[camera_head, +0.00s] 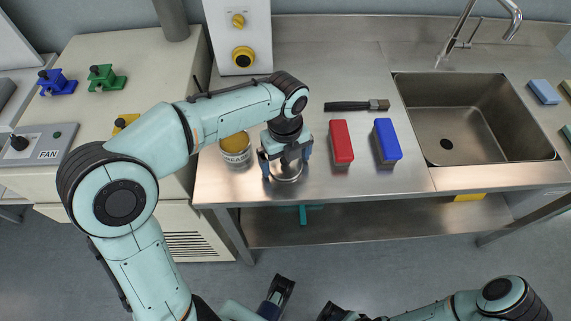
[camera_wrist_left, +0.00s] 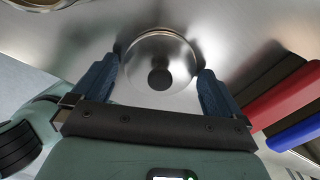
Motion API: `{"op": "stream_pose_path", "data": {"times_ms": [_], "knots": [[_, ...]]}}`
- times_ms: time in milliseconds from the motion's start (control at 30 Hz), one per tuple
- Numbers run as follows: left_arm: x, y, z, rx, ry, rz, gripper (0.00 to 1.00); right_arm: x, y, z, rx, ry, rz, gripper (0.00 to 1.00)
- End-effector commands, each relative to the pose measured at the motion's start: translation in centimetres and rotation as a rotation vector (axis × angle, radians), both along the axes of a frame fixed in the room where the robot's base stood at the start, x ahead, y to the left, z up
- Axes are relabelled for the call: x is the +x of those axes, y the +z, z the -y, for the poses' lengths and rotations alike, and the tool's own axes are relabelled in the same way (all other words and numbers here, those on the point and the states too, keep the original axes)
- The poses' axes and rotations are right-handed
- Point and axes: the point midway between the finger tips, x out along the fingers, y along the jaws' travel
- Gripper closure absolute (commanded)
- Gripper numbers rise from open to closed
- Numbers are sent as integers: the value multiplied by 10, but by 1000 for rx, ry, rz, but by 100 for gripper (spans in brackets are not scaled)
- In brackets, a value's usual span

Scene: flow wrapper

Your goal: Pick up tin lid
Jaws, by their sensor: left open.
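The tin lid (camera_head: 287,174) is a round, shiny metal disc on the steel worktop, partly hidden by my left gripper in the head view. In the left wrist view the lid (camera_wrist_left: 178,57) shows with a dark round spot in its middle. My left gripper (camera_head: 286,168) is open above the lid. Its two blue fingers (camera_wrist_left: 160,80) lie on either side of the lid in the wrist view. I cannot tell if they touch it. An open tin (camera_head: 235,157) with yellowish contents stands just left of the lid.
A red-topped block (camera_head: 341,141) and a blue-topped block (camera_head: 387,139) stand right of the lid. A dark brush (camera_head: 357,105) lies behind them. The sink (camera_head: 470,115) is farther right. A white box with yellow knobs (camera_head: 239,35) stands at the back.

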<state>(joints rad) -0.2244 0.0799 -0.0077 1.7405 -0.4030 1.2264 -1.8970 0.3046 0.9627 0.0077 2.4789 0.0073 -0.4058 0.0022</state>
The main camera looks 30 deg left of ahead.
Motion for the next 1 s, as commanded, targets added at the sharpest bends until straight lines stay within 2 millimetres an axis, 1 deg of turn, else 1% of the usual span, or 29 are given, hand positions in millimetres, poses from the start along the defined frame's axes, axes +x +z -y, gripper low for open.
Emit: {"op": "stream_pose_path", "data": {"times_ms": [233, 267, 300, 367, 633, 767, 867, 967, 1000], "knots": [[0, -2, 0, 0, 1, 0, 0, 0, 0, 0, 1, 0, 2, 45], [0, -2, 0, 0, 1, 0, 10, 0, 0, 0, 1, 0, 2, 45], [0, -2, 0, 0, 1, 0, 23, 0, 0, 0, 1, 1, 1, 45], [0, -2, 0, 0, 1, 0, 41, 0, 0, 0, 1, 1, 1, 45], [0, -1, 0, 0, 0, 0, 42, 0, 0, 0, 1, 0, 0, 45], [0, 3, 0, -1, 1, 1, 42, 0, 1, 0, 1, 1, -2, 45], [0, 12, 0, 0, 0, 2, 42, -1, 3, 0, 1, 1, -4, 45], [1, 28, 0, -2, 1, 4, 42, -2, 6, 0, 2, 3, -8, 45], [1, 36, 0, -2, 1, 4, 42, -3, 8, -1, 3, 3, -10, 45]]}}
